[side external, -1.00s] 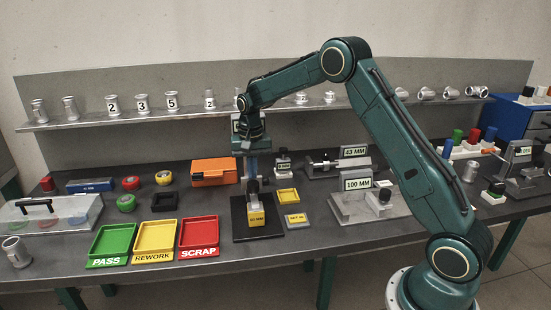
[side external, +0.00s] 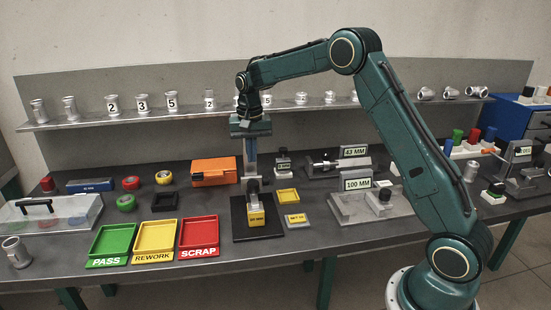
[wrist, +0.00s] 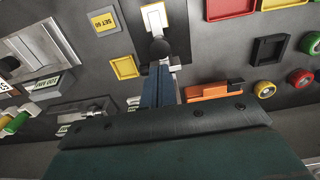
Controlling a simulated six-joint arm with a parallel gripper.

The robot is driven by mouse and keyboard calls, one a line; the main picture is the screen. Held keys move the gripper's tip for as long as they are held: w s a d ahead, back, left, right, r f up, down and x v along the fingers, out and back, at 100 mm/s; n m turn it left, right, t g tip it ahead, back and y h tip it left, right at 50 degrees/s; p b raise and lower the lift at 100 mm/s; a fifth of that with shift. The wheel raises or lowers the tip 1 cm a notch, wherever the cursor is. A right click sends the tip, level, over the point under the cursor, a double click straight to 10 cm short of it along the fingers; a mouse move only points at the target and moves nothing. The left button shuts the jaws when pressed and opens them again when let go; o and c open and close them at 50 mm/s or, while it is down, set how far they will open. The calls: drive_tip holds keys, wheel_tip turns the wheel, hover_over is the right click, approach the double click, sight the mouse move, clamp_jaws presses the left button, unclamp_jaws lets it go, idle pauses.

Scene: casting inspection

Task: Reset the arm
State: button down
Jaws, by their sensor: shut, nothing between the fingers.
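The stand's black base (side external: 238,222) carries a yellow-fronted block (side external: 256,216) below the gripper.
Green pass (side external: 112,240), yellow rework (side external: 155,236) and red scrap (side external: 198,232) trays lie front left. An orange case (side external: 214,171) is behind them. A shelf (side external: 190,116) with several castings runs along the back. A 100 mm gauge (side external: 358,184) stands to the right.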

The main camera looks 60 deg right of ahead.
drive_tip(key=shift+r, duration=0.6)
drive_tip(key=s+a+r+n+t, duration=0.1)
drive_tip(key=s+a+r+n, duration=0.1)
drive_tip(key=s+a+r, duration=0.4)
drive_tip(key=s+a+r+n+t, duration=0.2)
drive_tip(key=s+r, duration=0.5)
drive_tip(key=s, duration=0.3)
drive_tip(key=s+a+f+n+t, duration=0.1)
drive_tip(key=s+a+n, duration=0.1)
drive_tip(key=s, duration=0.7)
drive_tip(key=s+a+f+n+t, duration=0.1)
drive_tip(key=s+a+n, duration=0.1)
drive_tip(key=s, duration=0.8)
drive_tip(key=shift+f+n+t, duration=0.25)
drive_tip(key=shift+n+t, duration=0.05)
drive_tip(key=shift+n, duration=0.2)
